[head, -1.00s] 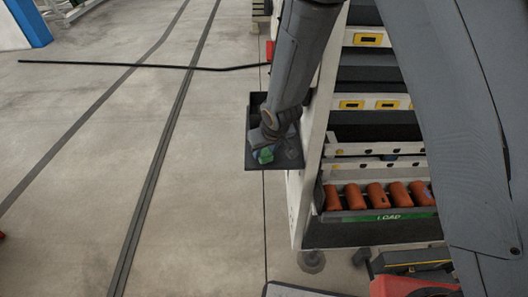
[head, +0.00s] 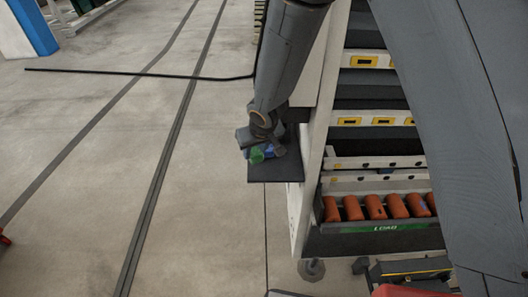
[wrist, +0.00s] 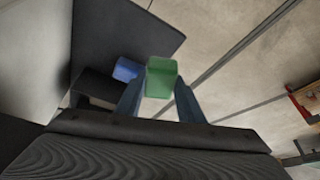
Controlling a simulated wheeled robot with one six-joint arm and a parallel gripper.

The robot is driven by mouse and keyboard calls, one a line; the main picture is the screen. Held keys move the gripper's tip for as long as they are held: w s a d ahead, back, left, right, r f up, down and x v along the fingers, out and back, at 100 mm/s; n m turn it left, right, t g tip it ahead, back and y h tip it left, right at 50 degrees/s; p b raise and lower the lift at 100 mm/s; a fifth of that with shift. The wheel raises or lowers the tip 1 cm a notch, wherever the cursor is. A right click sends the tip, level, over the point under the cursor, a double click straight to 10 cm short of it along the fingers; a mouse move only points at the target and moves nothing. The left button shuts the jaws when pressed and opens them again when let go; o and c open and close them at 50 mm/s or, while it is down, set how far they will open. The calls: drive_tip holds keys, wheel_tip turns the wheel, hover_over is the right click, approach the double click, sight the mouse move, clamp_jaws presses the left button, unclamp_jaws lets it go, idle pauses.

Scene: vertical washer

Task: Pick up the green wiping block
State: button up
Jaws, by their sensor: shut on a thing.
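The green wiping block (wrist: 160,77) sits between the two fingertips of my gripper (wrist: 159,98) in the wrist view, and the jaws are shut on it. In the head view the green block (head: 257,155) shows at the end of my gripper (head: 262,147), over the dark side tray (head: 275,171). I cannot tell how much gap there is between block and tray. A blue block (wrist: 127,69) is just left of the green one in the wrist view, and part of it shows beside the green block in the head view.
The dark tray (wrist: 122,28) is fixed to the side of a white rack (head: 312,165). The rack holds several orange cylinders (head: 375,207) above a green LOAD strip (head: 385,228). Open concrete floor (head: 90,190) lies to the left.

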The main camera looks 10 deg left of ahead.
drive_tip(key=s+a+b, duration=0.3)
drive_tip(key=a+b, duration=0.3)
drive_tip(key=a, duration=0.9)
drive_tip(key=shift+s+a, duration=0.4)
drive_tip(key=shift+o, duration=1.2)
drive_tip(key=shift+c, duration=0.2)
